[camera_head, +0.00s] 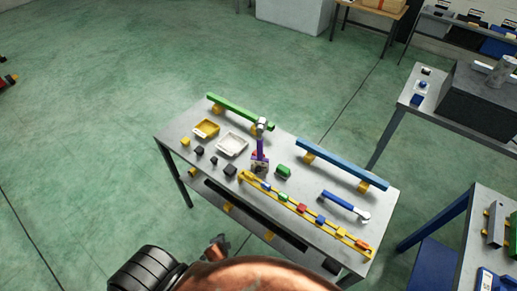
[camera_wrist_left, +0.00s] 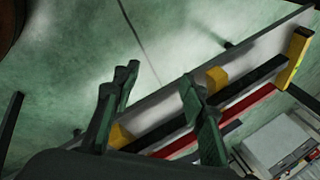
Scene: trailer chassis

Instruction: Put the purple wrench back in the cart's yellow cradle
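The purple wrench (camera_head: 260,146) has a purple handle and a silver head. It is at the middle of the cart top (camera_head: 305,178), with its head towards the far edge. I cannot tell whether it lies flat or tilts up. A yellow rail (camera_head: 334,230) holding several coloured blocks runs along the near right side. I cannot tell which yellow part is the cradle. My left gripper (camera_head: 221,246) is near the cart's front, apart from the wrench. In the left wrist view its two fingers (camera_wrist_left: 158,105) are spread with nothing between them. My right gripper is not seen.
A green bar (camera_head: 240,112) and a blue bar (camera_head: 343,171) rest on yellow supports. A blue wrench (camera_head: 343,205), yellow tray (camera_head: 206,128), white tray (camera_head: 232,144) and small blocks share the cart. Side tables (camera_head: 440,125) stand right.

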